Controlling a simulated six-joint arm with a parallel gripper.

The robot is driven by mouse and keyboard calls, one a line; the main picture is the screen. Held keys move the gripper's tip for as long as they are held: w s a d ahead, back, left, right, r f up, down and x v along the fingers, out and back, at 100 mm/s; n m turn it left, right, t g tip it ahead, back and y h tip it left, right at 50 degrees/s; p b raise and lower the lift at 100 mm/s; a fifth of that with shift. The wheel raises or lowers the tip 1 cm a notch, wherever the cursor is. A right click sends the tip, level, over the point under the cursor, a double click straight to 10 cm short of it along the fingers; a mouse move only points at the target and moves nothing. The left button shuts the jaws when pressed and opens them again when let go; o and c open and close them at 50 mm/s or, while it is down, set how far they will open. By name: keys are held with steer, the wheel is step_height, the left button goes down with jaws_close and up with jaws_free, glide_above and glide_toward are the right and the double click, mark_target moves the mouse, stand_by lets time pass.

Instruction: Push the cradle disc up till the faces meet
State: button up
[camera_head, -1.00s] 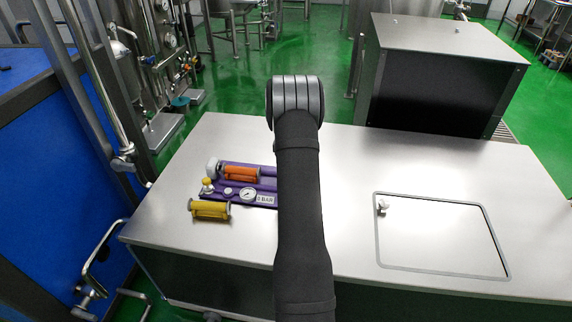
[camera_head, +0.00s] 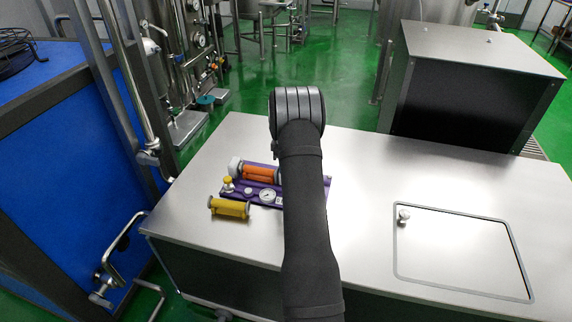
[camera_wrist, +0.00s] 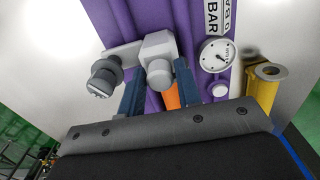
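A purple rig (camera_head: 236,199) with a gauge (camera_head: 267,196) lies on the table in the head view, partly covered by my arm. An orange cylinder (camera_head: 258,172) sits on it, with a pale round knob (camera_head: 235,165) at its left end. I cannot tell for sure which part is the cradle disc. In the wrist view, my gripper (camera_wrist: 158,76) has its blue fingers apart over the purple rig. A grey cylinder end (camera_wrist: 158,66) shows between the fingertips; contact is unclear. A ridged grey knob (camera_wrist: 105,78) stands to its left. Orange shows low between the fingers.
A yellow spool-shaped cylinder (camera_head: 229,207) lies in front of the rig; it also shows right of the gripper in the wrist view (camera_wrist: 263,92). A metal box (camera_head: 478,85) stands behind. The table's middle right is clear.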

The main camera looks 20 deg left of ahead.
steer(key=shift+o, duration=1.1)
step_height(320, 180, up, 17)
steer(key=shift+r, duration=0.2)
step_height(320, 180, down, 18)
steer(key=shift+d+r, duration=0.1)
steer(key=shift+r, duration=0.15)
steer(key=shift+r, duration=0.1)
